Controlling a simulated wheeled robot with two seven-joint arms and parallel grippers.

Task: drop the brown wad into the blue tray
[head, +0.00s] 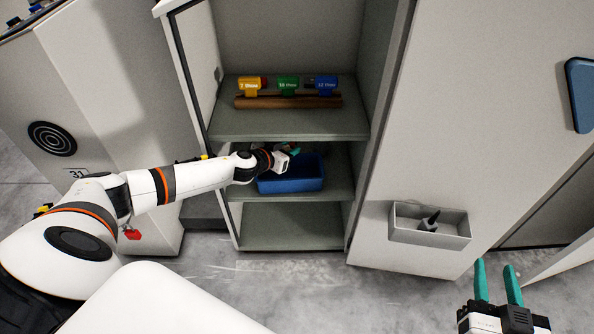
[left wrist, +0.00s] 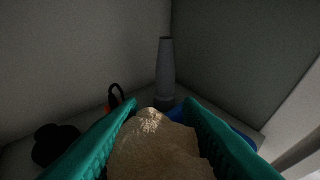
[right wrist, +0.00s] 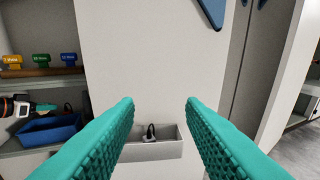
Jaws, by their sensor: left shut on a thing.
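The brown wad (left wrist: 160,148) is a light brown, lumpy piece held between the teal fingers of my left gripper (left wrist: 158,120), which is shut on it. In the head view my left gripper (head: 292,152) is inside the cabinet at the back edge of the blue tray, and the wad cannot be made out there. The blue tray (head: 292,184) stands on the middle shelf; a bit of its blue (left wrist: 182,114) shows behind the wad in the left wrist view. My right gripper (head: 499,284) is open and empty at the lower right, away from the cabinet.
The shelf above holds yellow, green and blue labelled holders (head: 288,84) on a brown bar (head: 290,101). A grey bottle-like object (left wrist: 165,72) and a dark object (left wrist: 54,145) stand by the left gripper. A grey bin (head: 404,225) with a dark tool hangs on the right panel. The bottom shelf is clear.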

